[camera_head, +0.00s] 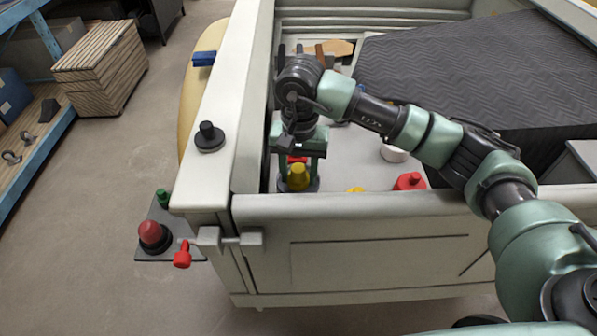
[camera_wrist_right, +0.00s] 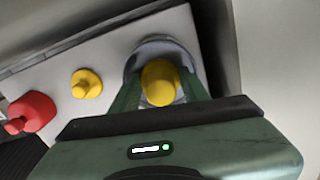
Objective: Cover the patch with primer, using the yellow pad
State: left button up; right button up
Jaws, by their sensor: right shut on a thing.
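My right gripper (camera_head: 302,160) reaches down into the bed of a pale vehicle shell, near its front left corner. Its fingers are shut on a yellow knobbed pad (camera_head: 299,177), which shows between the fingers in the right wrist view (camera_wrist_right: 160,82). A round grey rim (camera_wrist_right: 160,48) shows around and under the held pad; whether it is part of the pad or a separate dish I cannot tell. A second yellow piece (camera_wrist_right: 86,83) stands on the pale surface beside it. I cannot make out a patch or primer. My left gripper is out of view.
A red piece (camera_head: 410,181) and a white cup (camera_head: 393,154) stand to the right in the bed. The tailgate wall (camera_head: 400,205) rises in front. A black knob (camera_head: 210,136) sits on the left rail. A dark ribbed slab (camera_head: 470,65) fills the right.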

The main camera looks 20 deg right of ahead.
aim_at(298, 168)
jog(key=shift+f, duration=0.1)
jog(key=shift+r+p, duration=1.2)
jog(key=shift+r, duration=2.35)
